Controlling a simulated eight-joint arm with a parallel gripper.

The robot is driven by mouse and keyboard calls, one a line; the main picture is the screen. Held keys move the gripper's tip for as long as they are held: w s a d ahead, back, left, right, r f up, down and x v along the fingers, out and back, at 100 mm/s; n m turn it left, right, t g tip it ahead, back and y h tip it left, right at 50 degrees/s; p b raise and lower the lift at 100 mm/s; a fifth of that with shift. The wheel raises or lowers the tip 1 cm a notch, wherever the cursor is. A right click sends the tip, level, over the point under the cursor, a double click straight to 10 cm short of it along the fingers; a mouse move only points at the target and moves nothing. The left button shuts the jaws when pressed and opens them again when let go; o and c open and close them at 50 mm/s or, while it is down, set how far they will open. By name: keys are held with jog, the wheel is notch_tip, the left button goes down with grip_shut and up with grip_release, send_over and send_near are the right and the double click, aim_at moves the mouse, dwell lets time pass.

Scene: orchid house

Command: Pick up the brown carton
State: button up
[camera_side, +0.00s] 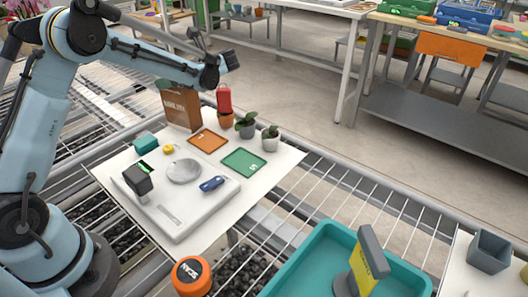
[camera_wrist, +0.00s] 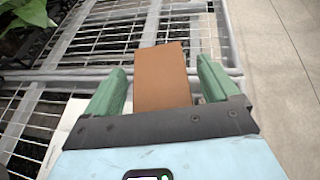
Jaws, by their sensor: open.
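The brown carton (camera_side: 184,112) stands upright on the white sheet at its back left in the side view, with pale lettering on its front. In the wrist view the brown carton (camera_wrist: 162,78) shows as a plain brown face between my two green fingers. My gripper (camera_wrist: 161,72) is open, with one finger on each side of the carton. In the side view my wrist is above and right of the carton, and the fingers are mostly hidden.
A red bottle (camera_side: 224,99) and small potted plants (camera_side: 270,138) stand right of the carton. Orange (camera_side: 208,140) and green (camera_side: 244,162) cards lie in front. A white scale (camera_side: 175,210) is nearer, and a teal tray (camera_side: 300,262) is at the front right.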

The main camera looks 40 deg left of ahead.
jog(key=c, duration=1.6)
grip_shut()
jog(key=shift+r, duration=0.1)
